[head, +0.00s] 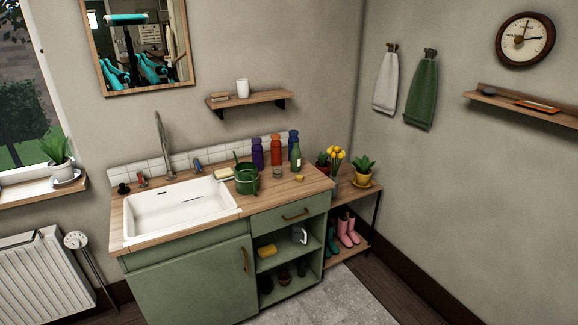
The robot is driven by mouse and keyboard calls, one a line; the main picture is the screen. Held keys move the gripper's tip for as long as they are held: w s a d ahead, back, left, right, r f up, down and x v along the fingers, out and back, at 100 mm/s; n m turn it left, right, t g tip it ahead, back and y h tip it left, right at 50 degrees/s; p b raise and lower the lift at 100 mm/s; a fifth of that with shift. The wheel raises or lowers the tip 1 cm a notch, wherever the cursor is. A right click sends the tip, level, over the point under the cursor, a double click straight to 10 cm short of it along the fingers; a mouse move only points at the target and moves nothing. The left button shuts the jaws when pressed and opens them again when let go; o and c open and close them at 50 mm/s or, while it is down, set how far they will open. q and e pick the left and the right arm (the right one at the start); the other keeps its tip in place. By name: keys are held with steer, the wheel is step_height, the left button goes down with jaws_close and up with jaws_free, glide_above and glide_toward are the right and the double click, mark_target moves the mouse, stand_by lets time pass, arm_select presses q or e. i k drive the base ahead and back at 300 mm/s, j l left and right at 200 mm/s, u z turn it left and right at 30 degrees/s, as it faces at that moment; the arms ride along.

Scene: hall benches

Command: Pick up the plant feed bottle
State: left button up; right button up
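Several bottles stand at the back right of the wooden worktop, and I cannot read which one is the plant feed. A green bottle (296,157) with a narrow neck and pale label stands upright in front. Neither of my grippers shows directly. The wall mirror (189,40) reflects teal parts of my own body, too small to tell a gripper's state.
The worktop (290,190) holds a white sink (180,208) and a green watering can (246,179) close left of the bottles. A low plant stand (345,192) adjoins its right end. The worktop's front right is mostly clear. Open floor with a grey mat (335,300) lies in front.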

mark_target(295, 154)
steer(key=i+l, duration=0.2)
steer(key=i, duration=0.3)
steer(key=i+l, duration=0.15)
steer(key=i, duration=0.3)
steer(key=i+l+z, duration=0.1)
steer(key=i, duration=0.4)
steer(key=i+l, duration=0.25)
steer(key=i, duration=0.2)
